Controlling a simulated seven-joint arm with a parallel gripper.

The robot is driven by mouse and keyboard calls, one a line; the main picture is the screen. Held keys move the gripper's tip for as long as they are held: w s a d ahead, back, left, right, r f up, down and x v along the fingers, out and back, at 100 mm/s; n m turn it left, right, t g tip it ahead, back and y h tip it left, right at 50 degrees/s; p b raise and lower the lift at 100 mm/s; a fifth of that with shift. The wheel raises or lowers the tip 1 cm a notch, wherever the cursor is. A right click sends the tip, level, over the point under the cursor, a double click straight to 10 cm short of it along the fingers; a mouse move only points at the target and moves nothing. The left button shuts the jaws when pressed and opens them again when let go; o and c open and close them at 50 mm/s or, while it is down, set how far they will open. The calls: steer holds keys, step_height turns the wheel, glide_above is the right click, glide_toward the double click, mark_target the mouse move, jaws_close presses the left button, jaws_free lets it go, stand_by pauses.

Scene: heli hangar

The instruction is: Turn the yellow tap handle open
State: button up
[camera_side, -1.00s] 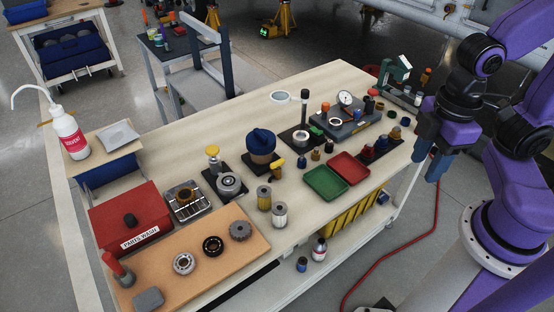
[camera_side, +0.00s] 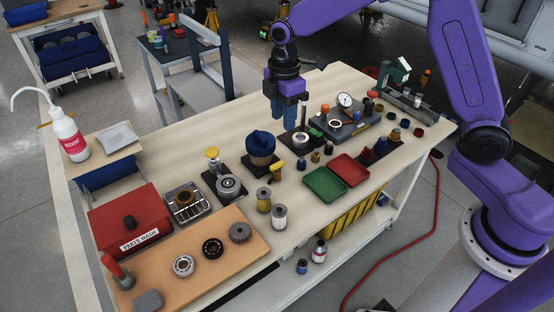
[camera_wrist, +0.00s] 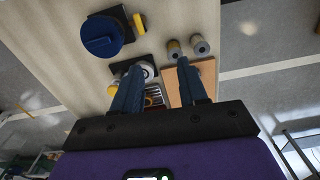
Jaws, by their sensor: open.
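The vessel stands on a dark plate on the bench. In the wrist view the yellow handle (camera_wrist: 139,23) shows at the top, beside the round blue lid (camera_wrist: 102,36). My gripper (camera_side: 284,115) is open and empty, pointing down above the bench behind and to the right of the vessel. It is apart from the handle. In the wrist view its fingers (camera_wrist: 160,68) stand apart, with the handle beyond their tips.
A post (camera_side: 303,110) on a dark base stands close right of my gripper. A yellow-topped fixture (camera_side: 213,155) is left of the vessel. Two canisters stand in front. Green (camera_side: 324,186) and red (camera_side: 348,169) trays lie right. The bench behind the vessel is clear.

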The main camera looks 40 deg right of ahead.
glide_above(277, 163)
step_height(277, 163, down, 2)
steer(key=f, duration=0.1)
steer(key=shift+n, duration=0.4)
step_height(277, 163, down, 17)
steer(key=shift+r, duration=0.1)
jaws_close()
